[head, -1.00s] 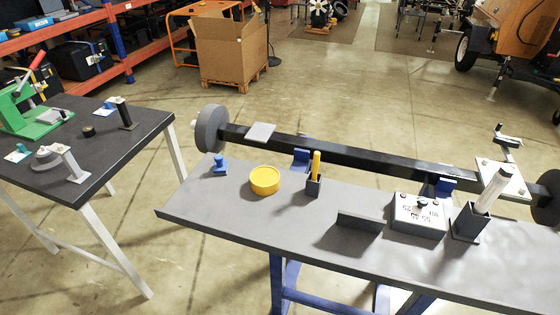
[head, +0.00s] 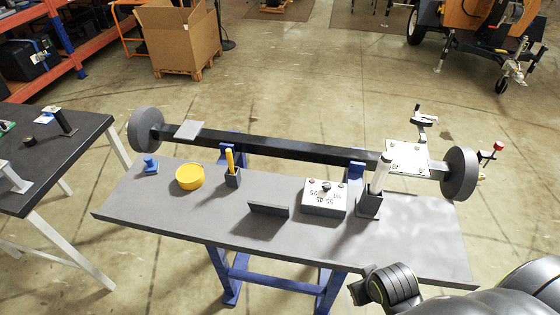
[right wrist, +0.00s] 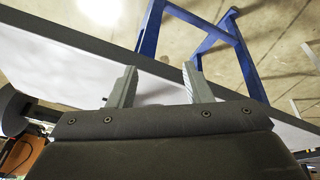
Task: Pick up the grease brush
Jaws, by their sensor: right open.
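The grease brush (head: 230,159) appears to be the yellow-handled item standing upright in a small dark holder (head: 232,178) on the grey bench (head: 200,220). Its lower end is hidden in the holder. An open yellow tub (head: 190,176) stands to its left. My right arm comes in at the bottom right of the head view, by the bench's front right corner, well away from the brush. In the right wrist view my right gripper (right wrist: 160,88) is open and empty, with the bench edge beyond its fingers. My left gripper is not in view.
A black axle beam (head: 280,144) with grey wheels lies behind the bench top on blue supports. A dark upright plate (head: 268,210), a white box (head: 324,197) and a white cylinder (head: 380,175) in a holder stand between the brush and my right arm.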

